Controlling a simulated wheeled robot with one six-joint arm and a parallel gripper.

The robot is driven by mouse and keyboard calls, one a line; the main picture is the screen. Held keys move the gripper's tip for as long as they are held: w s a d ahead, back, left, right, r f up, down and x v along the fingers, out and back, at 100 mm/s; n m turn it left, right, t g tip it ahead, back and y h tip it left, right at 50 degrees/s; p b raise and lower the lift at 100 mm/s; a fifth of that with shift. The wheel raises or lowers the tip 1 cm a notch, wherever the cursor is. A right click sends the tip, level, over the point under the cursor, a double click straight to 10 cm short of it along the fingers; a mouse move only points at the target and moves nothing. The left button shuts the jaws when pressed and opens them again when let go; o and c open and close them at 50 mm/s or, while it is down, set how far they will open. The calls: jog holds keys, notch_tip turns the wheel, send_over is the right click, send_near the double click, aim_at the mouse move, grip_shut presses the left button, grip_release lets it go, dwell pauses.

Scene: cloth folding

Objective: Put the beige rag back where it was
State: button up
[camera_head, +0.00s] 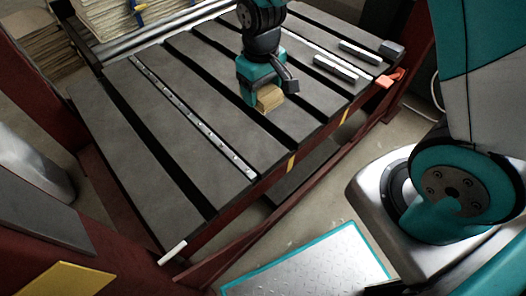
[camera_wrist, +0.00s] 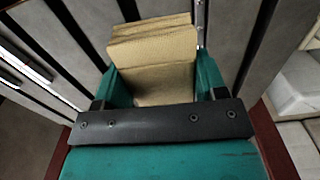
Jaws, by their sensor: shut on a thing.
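The beige rag (camera_wrist: 155,60) is a folded, layered cloth between the two teal fingers of my gripper (camera_wrist: 160,85) in the wrist view. My gripper (camera_head: 262,95) is shut on it. In the head view the rag (camera_head: 269,98) shows below the fingers, over the right part of the grey slatted table (camera_head: 185,110). I cannot tell whether the rag touches the table surface. Part of the rag is hidden by the fingers and the dark crossbar.
Metal bars (camera_head: 336,68) lie at the table's far right, near an orange piece (camera_head: 390,78) on the edge. A stack of light sheets (camera_head: 120,14) stands behind the table. Dark gaps run between the slats. The left and front slats are clear.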

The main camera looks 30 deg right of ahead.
aim_at(260, 150)
jog(key=f+b, duration=0.2)
jog(key=f, duration=0.4)
jog(key=f+b, duration=0.2)
jog(key=f, duration=0.5)
jog(key=f+b, duration=0.2)
jog(key=f, duration=0.5)
jog(key=shift+s+a+f, duration=0.15)
jog(key=shift+a, duration=0.25)
jog(key=o, duration=0.9)
jog(key=shift+f, duration=0.1)
jog(key=shift+c, duration=0.2)
